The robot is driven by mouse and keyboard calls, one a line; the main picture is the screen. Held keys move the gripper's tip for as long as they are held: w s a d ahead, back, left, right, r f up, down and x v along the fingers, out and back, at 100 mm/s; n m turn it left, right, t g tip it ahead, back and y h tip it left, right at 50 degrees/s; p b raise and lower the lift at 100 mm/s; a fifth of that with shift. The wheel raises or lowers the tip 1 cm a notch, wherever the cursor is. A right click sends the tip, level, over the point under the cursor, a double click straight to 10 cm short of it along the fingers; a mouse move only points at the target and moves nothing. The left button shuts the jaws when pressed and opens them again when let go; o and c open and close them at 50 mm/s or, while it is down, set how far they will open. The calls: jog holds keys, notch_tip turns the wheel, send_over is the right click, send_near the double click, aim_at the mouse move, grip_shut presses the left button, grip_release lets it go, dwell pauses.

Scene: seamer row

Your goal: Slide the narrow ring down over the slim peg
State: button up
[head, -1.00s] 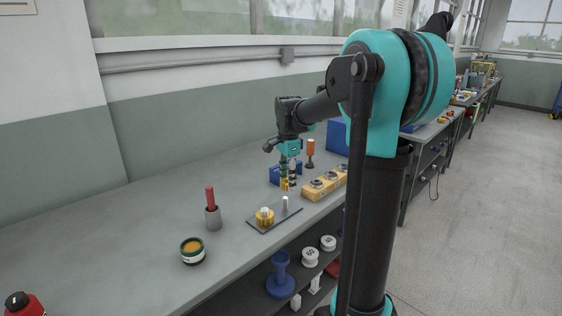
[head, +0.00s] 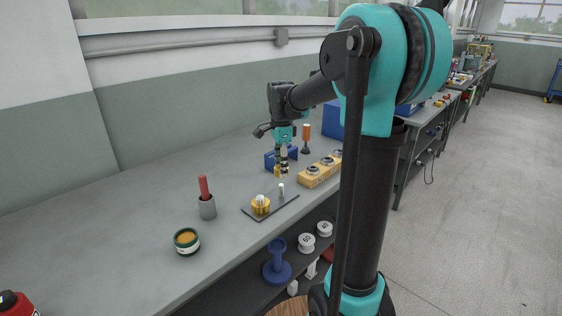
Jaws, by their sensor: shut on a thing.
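A dark flat plate (head: 286,204) lies on the grey bench and bears two pegs. The slim peg (head: 281,188) is pale, upright and bare along its visible length. A wide yellow ring (head: 260,207) sits around the thicker pale peg (head: 262,198) at the plate's left. My gripper (head: 284,172) points down and is shut on a small yellow thing, seemingly the narrow ring (head: 284,176). In the picture it is just above the slim peg's top. The fingers partly hide the ring, and I cannot tell how exactly the two line up in depth.
A grey cup with a red stick (head: 207,208) and a green-rimmed tin (head: 187,242) stand left.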

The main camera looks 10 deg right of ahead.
aim_at(281, 185)
jog(key=shift+f, duration=1.6)
jog(key=shift+f, duration=2.75)
jog(key=o, duration=1.4)
jog(key=shift+c, duration=0.2)
notch_tip(281, 185, up, 12)
